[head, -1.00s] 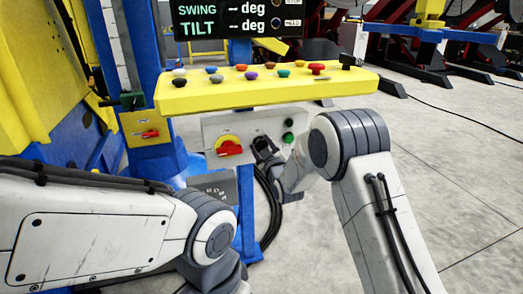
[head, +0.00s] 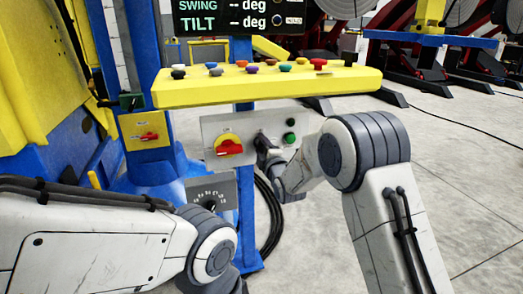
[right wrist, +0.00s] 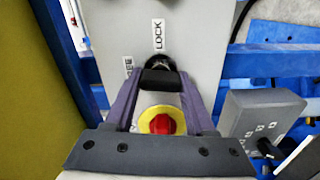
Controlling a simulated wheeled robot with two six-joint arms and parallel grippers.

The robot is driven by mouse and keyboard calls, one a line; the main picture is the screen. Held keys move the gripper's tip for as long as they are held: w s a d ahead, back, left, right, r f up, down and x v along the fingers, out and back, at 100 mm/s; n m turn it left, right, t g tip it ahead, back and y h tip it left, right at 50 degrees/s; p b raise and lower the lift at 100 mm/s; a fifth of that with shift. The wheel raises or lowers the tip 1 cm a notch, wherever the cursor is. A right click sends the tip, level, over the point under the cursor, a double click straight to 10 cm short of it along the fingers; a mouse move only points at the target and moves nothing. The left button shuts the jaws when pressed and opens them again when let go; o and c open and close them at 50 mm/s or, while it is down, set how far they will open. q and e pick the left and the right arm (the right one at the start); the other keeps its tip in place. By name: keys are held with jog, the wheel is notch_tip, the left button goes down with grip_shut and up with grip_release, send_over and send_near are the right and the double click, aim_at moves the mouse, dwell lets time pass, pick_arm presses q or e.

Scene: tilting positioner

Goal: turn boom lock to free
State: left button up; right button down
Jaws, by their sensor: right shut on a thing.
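The boom lock is a black knob (right wrist: 160,80) on a light grey panel (head: 211,128). In the right wrist view the LOCK label (right wrist: 158,33) is beyond the knob, and a smaller label, seemingly FREE (right wrist: 127,68), is to its left. My right gripper (right wrist: 160,88) has its two purple-grey fingers on either side of the knob and is shut on it. In the head view the right gripper (head: 263,143) is small and dark at the panel and mostly covers the knob. Which label the knob points to I cannot tell. My left gripper is out of view.
A red rotary switch on a yellow disc (head: 229,146) sits close left of the knob. A yellow button console (head: 265,91) overhangs the panel. A grey dial box (head: 222,187) is below, with black cables (head: 270,215) beside it.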

jog(key=shift+n, duration=0.7)
jog(key=shift+b, duration=0.3)
jog(key=shift+c, duration=1.2)
grip_release()
jog(key=p+v, duration=0.1)
jog(key=v, duration=0.9)
jog(key=shift+s, duration=0.2)
